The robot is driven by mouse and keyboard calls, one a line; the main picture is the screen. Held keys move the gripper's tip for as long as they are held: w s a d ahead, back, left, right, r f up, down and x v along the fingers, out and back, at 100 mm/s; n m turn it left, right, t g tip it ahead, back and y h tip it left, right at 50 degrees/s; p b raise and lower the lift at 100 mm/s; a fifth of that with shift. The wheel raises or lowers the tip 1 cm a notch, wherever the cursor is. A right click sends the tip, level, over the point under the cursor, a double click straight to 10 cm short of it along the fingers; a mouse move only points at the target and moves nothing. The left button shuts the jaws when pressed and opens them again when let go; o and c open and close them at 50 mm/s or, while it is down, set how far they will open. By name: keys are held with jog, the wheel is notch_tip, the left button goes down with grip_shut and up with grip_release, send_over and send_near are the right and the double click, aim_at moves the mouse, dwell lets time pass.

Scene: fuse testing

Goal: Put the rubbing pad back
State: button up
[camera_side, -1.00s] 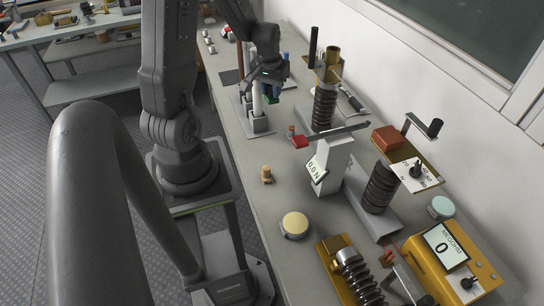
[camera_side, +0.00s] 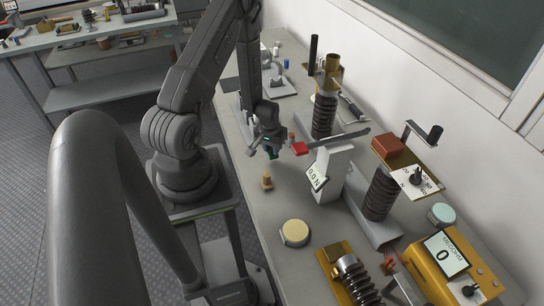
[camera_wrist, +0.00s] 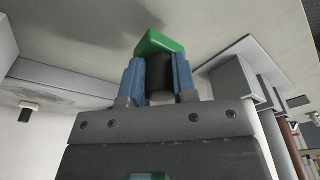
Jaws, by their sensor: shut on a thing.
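The rubbing pad, a green block with a dark handle, is held in my gripper. In the wrist view my gripper (camera_wrist: 159,80) has its two blue fingers shut on the dark handle, and the green pad (camera_wrist: 158,43) sticks out beyond the fingertips. In the side view my gripper (camera_side: 271,146) hangs over the bench, left of the red-ended lever, with the green of the pad (camera_side: 273,155) just showing at its tip. I cannot tell how high the pad is above the bench. No resting place for the pad can be clearly made out.
A red-ended lever (camera_side: 300,148) on a white force stand (camera_side: 333,177) is close at the right. A small wooden peg (camera_side: 267,182) and a cream round tin (camera_side: 295,232) stand nearer the camera. A yellow meter (camera_side: 455,265) is at front right. Bench between peg and tin is clear.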

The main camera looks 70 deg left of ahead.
aim_at(272, 155)
jog(key=shift+f, duration=1.9)
jog(key=shift+f, duration=0.1)
jog(key=o, duration=0.9)
